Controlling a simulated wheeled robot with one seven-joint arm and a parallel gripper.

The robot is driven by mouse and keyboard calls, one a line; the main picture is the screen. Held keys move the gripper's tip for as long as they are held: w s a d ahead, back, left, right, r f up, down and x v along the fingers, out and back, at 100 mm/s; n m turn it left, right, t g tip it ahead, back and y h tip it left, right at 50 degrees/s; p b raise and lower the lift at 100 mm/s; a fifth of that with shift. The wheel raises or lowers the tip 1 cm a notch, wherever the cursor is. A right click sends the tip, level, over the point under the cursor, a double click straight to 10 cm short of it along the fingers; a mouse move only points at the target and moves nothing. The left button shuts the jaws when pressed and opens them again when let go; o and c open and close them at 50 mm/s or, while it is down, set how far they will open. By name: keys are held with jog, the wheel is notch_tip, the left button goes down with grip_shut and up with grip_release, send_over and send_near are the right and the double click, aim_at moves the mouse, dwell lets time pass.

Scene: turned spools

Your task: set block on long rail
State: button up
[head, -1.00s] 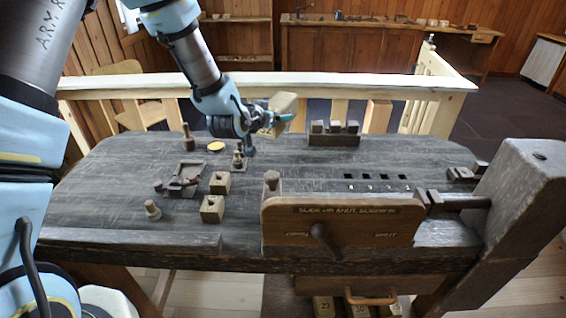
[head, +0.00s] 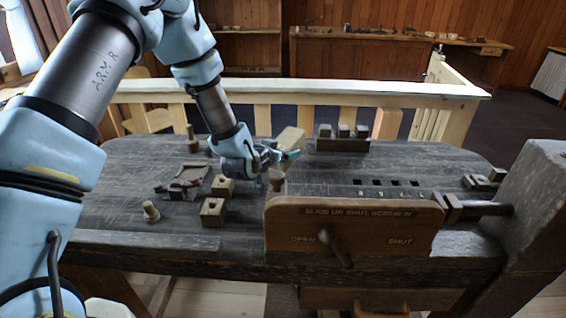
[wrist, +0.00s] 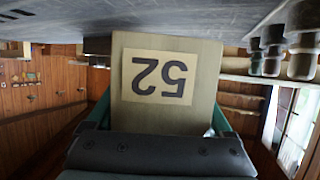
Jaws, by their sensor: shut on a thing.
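A pale wooden block (head: 290,141) is in my gripper (head: 286,156), held over the dark bench near the vise jaw's left end. In the wrist view the block (wrist: 165,110) fills the middle between teal fingers and carries a cream label reading 52, upside down. My gripper is shut on it. I cannot tell for sure which part is the long rail. A dark rack (head: 342,146) with three grey blocks stands at the back, to the right of my gripper, apart from the held block.
Two pale holed blocks (head: 213,210), a small peg (head: 151,211) and a dark fixture (head: 185,182) are at left. Square holes (head: 375,182) lie right of centre.

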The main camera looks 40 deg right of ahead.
jog(key=shift+f+p, duration=0.75)
jog(key=shift+f, duration=1.65)
jog(key=shift+f+b, duration=0.2)
jog(key=shift+b, duration=0.1)
jog(key=o, duration=1.5)
jog(key=shift+r, duration=0.15)
